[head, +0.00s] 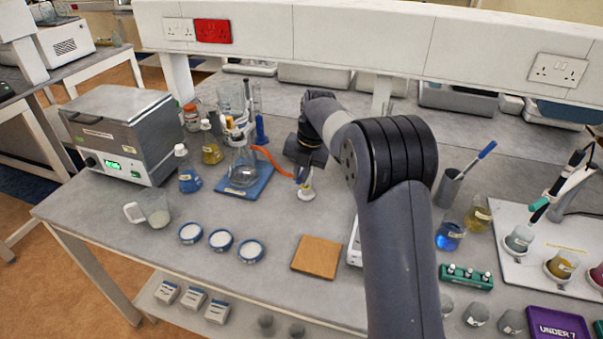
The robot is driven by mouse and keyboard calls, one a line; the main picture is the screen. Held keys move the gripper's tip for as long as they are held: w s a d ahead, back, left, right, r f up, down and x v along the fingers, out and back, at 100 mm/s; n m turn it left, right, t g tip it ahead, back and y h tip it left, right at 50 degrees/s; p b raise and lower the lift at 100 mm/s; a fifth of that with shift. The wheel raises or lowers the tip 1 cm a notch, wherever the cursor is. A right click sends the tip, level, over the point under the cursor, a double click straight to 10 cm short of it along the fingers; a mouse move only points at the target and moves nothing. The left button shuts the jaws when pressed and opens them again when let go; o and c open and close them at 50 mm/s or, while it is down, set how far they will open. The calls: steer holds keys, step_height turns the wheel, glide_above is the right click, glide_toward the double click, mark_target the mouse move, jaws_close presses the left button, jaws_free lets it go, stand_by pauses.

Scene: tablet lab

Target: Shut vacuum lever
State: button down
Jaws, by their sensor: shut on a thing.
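A small white vacuum valve (306,192) with a yellowish label stands on the bench. An orange hose (270,160) runs to it from a clear filter flask (243,168) on a blue base (246,188). My gripper (303,175) is directly above the valve, reaching down with its fingers at the valve's top. It is shut on the vacuum lever there. The lever is mostly hidden by the gripper and too small to tell its angle.
A grey water bath (120,130) with bottles beside it stands at the left. A beaker (153,208), three white dishes (221,240) and a cork mat (316,257) lie in front. A cup holding a blue-tipped tool (448,188) stands right of my arm. A raised shelf spans the back.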

steer(key=c, duration=1.5)
jaws_free()
steer(key=shift+r, duration=0.15)
steer(key=r, duration=0.3)
steer(key=d+r, duration=0.1)
steer(key=r, duration=0.3)
steer(key=d+r+b, duration=0.1)
steer(key=r, duration=0.2)
steer(key=shift+s+r, duration=0.2)
steer(key=shift+s, duration=0.1)
steer(key=f, duration=0.3)
steer(key=a+f, duration=0.1)
steer(key=f, duration=0.3)
steer(key=a+f+p, duration=0.1)
steer(key=f, duration=0.2)
steer(key=shift+w+f, duration=0.25)
steer(key=shift+w, duration=0.05)
steer(key=shift+f, duration=0.1)
steer(key=shift+a, duration=0.15)
